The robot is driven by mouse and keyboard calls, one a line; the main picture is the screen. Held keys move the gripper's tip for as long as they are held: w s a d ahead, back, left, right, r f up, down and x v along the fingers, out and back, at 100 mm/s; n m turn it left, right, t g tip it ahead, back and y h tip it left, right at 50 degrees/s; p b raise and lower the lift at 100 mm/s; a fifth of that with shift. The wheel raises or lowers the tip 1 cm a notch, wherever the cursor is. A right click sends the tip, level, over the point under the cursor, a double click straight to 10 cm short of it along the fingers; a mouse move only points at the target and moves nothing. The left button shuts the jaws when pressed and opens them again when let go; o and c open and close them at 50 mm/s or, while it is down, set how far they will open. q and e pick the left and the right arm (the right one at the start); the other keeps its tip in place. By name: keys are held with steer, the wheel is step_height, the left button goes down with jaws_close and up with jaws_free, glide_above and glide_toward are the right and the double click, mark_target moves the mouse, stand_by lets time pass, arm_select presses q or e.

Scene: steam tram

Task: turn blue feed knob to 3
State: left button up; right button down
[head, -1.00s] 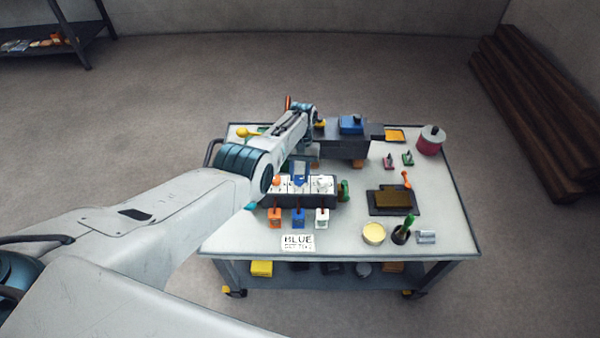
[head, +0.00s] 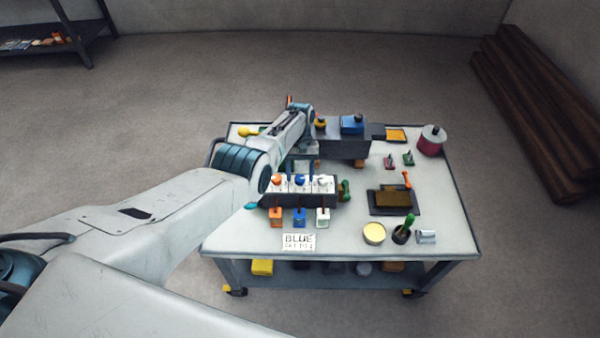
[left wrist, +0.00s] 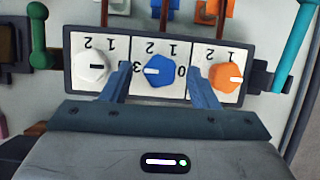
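The blue feed knob (head: 300,180) is the middle one of three on a white-faced panel (head: 325,187). In the left wrist view the blue knob (left wrist: 160,74) appears upside down, its white mark pointing left at the 3. My left gripper (head: 301,170) is open at the far side of the blue knob. In the left wrist view its fingers (left wrist: 159,72) stand on either side of the knob, with gaps and not touching it. My right gripper is not in view.
An orange knob (left wrist: 228,78) and a white knob (left wrist: 91,68) flank the blue one closely. A card (head: 298,242) reading BLUE lies in front; its smaller line is hard to read. A cream tin (head: 374,233) and a dark cup (head: 402,235) stand at front right.

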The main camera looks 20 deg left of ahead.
arm_select(q)
steer(key=shift+r, duration=0.1)
steer(key=shift+w+r, duration=0.2)
steer(key=shift+r, duration=0.15)
steer(key=v, duration=1)
steer(key=shift+s+a+f, duration=0.1)
steer(key=shift+f, duration=0.1)
